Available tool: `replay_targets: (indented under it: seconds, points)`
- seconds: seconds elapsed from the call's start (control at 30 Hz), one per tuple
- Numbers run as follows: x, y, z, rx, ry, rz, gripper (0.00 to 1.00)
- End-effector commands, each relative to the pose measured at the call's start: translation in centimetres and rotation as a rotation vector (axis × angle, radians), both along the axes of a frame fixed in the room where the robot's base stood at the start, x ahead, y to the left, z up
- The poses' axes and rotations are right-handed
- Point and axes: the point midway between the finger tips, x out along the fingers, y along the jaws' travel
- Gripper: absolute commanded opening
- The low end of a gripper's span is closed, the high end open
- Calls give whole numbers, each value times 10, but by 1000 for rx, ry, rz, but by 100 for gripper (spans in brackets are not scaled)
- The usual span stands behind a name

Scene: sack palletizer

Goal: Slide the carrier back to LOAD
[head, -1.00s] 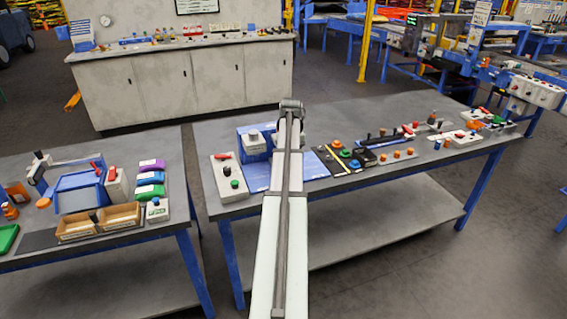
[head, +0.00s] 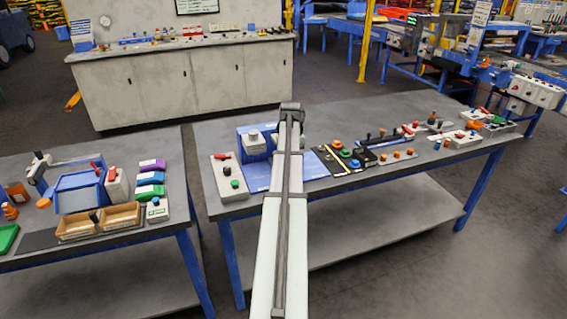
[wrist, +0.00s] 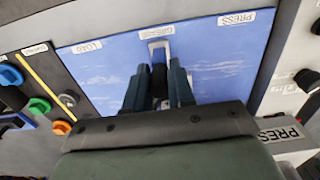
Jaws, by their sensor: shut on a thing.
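In the wrist view, my gripper (wrist: 159,82) is over the blue board, its two dark fingers shut on a small black knob (wrist: 159,73). The knob sits in front of a pale grey bracket-like part (wrist: 158,46), which seems to be the carrier; the fingers and palm hide much of it. The part lies between the LOAD label (wrist: 87,46) at picture left and the PRESS label (wrist: 237,18) at upper right. In the head view, the blue board (head: 256,177) shows left of my arm, which hides the gripper and carrier.
A grey box with red, green and black controls (head: 229,178) stands left of the board. A black panel with coloured buttons (wrist: 38,100) adjoins the LOAD side. Bare board shows on both sides of the gripper.

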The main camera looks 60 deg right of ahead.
Motion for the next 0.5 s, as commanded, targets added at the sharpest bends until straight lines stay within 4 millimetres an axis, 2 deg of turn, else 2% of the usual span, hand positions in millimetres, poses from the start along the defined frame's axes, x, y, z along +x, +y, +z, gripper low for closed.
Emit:
replay_targets:
  seconds: [0.1, 0.5]
  points:
    - [0, 0, 0, 0, 0, 0, 0]
    - [-11, -12, 0, 0, 0, -2, 0]
